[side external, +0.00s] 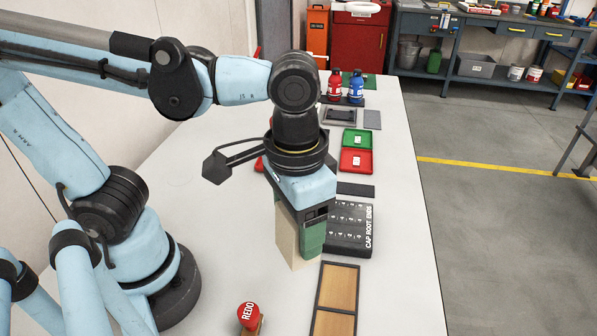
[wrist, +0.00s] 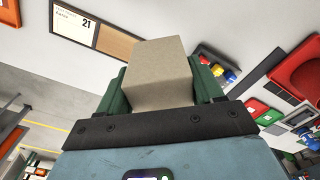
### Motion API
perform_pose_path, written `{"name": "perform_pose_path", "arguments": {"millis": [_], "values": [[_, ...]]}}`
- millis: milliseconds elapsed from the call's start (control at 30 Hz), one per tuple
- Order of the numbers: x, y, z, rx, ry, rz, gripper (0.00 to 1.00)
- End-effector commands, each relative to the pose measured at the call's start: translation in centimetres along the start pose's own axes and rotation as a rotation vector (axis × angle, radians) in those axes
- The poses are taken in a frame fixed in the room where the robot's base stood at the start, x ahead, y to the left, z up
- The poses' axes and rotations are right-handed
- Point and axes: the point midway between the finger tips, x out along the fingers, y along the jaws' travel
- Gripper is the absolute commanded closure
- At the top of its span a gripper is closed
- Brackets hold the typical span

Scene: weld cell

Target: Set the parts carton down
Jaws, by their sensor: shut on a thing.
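The parts carton, a plain beige block, is upright between the green fingers of my gripper in the side view (side external: 287,238). In the wrist view the carton (wrist: 160,70) fills the space between the two fingers. My gripper (side external: 302,240) points down over the white table and is shut on the carton; it also shows in the wrist view (wrist: 163,88). The near green finger hides part of the carton in the side view. I cannot tell whether its bottom touches the table.
A black case marked "CAP ROOT ENDS" (side external: 350,238) is close right of the carton. A dark-framed wooden panel (side external: 336,290) lies in front, near a red REDO button (side external: 248,316). Green (side external: 357,138) and red (side external: 356,161) trays and bottles (side external: 334,86) stand farther back. Table left of the carton looks clear.

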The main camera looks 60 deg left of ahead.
Motion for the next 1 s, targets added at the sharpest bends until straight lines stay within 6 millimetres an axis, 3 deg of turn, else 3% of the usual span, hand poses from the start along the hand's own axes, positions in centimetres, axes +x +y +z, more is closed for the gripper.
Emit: {"name": "perform_pose_path", "arguments": {"millis": [300, 600, 1000], "values": [[0.2, -8.6, -2.3, -0.408, 0.017, -0.009, 0.67], [0.4, -16.0, -1.8, -0.751, 0.031, -0.022, 0.67], [1.1, -20.4, -0.6, -0.916, 0.039, -0.030, 0.67]]}}
